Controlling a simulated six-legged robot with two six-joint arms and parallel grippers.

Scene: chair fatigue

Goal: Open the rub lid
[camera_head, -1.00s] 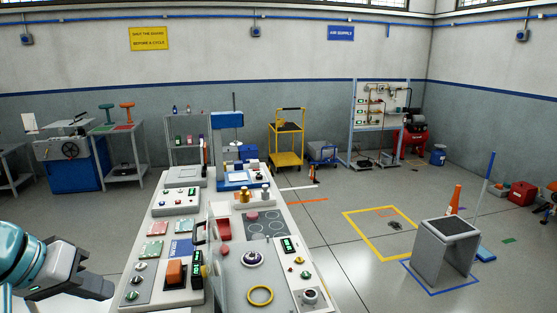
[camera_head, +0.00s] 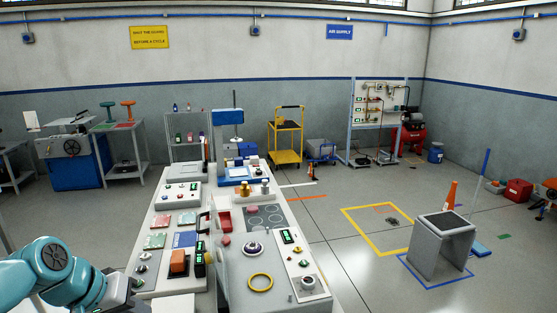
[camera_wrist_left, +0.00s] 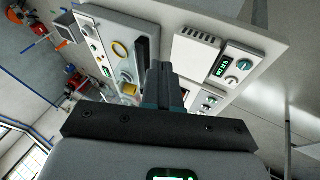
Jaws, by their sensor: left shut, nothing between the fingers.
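No part is clearly recognisable as the rub lid. A thin pale upright panel (camera_head: 214,252) with a dark handle beside it stands along the middle of the bench, right of my left gripper. The ring also shows in the left wrist view (camera_wrist_left: 120,49). My right gripper is not in view.
A grey stool-like stand (camera_head: 440,240) is on the floor at right. The middle floor is mostly clear.

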